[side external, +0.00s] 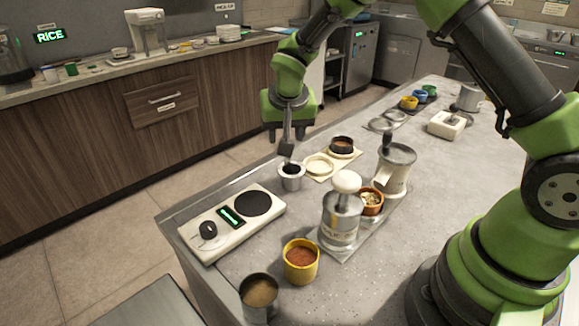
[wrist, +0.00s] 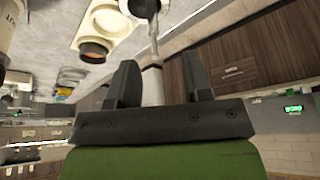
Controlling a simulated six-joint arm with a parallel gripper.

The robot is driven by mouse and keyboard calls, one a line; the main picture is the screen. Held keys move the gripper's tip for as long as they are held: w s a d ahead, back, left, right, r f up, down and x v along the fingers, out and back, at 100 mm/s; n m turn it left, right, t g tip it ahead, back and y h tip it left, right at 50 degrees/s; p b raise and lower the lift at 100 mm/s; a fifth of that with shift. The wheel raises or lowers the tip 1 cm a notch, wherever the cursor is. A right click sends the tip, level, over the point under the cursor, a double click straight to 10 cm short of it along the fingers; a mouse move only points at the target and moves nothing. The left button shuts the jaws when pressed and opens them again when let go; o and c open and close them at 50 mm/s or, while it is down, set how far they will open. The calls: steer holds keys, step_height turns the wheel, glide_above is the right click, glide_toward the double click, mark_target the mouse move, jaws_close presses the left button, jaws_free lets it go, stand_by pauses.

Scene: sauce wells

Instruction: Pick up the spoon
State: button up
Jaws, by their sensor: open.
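The spoon (side external: 287,143) stands nearly upright, its lower end in a small metal cup (side external: 292,181) with dark contents. Its grey handle also shows in the wrist view (wrist: 154,45), running up toward the space between my fingers. My gripper (side external: 285,130) is above the cup, pointing down and open. In the wrist view its two dark fingers (wrist: 157,82) stand on either side of the handle line with gaps at both sides. I cannot tell exactly how deep the handle's top sits between them. The spoon's bowl is hidden in the cup.
Beside the cup are a cream board with a pale round dish (side external: 319,165) and a dark bowl (side external: 342,146).

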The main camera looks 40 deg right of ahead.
steer(key=x, duration=0.7)
steer(key=shift+d+f, duration=0.35)
steer(key=shift+d, duration=0.1)
jaws_close()
